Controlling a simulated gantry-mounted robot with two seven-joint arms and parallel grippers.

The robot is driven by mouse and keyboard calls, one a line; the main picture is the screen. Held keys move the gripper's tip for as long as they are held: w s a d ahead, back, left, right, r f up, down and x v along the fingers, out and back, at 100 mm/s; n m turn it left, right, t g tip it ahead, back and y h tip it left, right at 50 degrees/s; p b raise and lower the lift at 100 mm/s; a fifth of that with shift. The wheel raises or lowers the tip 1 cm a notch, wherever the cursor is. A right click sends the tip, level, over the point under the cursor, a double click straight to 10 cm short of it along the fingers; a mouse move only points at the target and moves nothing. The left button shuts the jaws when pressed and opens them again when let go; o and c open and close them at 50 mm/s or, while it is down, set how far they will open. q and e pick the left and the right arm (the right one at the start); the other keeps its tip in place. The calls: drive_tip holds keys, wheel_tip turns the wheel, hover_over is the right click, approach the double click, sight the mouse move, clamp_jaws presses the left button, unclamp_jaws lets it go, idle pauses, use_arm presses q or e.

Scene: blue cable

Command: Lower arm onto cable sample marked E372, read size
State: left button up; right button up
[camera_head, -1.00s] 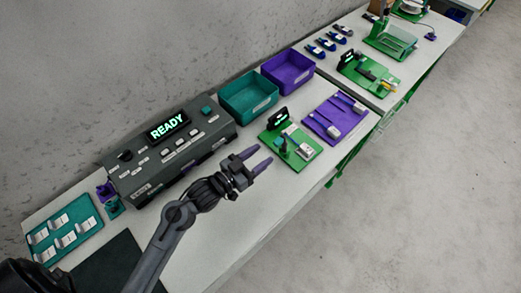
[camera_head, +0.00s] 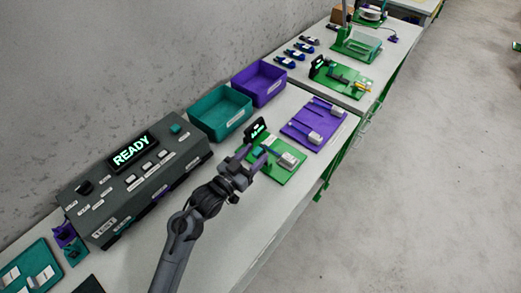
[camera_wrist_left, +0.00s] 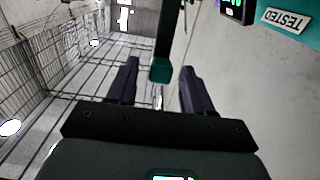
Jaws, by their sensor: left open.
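A green gauge plate (camera_head: 281,174) stands on the near table with a small lit display (camera_head: 256,130), whose digits I cannot read. Its arm ends in a teal tip (camera_head: 259,151). A sample with a pale tag (camera_head: 288,160) lies on the plate; its marking is too small to read, so I cannot tell whether it is E372. My left gripper (camera_head: 256,155) is open at the plate's left side. In the left wrist view, the teal tip (camera_wrist_left: 160,71) shows between my two fingers (camera_wrist_left: 160,88), with gaps on both sides. My right gripper is out of view.
A grey tester (camera_head: 135,180) reading READY stands to the left. A teal bin (camera_head: 220,113) and a purple bin (camera_head: 259,84) stand behind the gauge. A purple rack (camera_head: 313,124) with tagged samples lies to its right. The table's front edge is close.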

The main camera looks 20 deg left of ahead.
sight(261, 149)
use_arm(q)
drive_tip(key=shift+x, duration=1.75)
clamp_jaws()
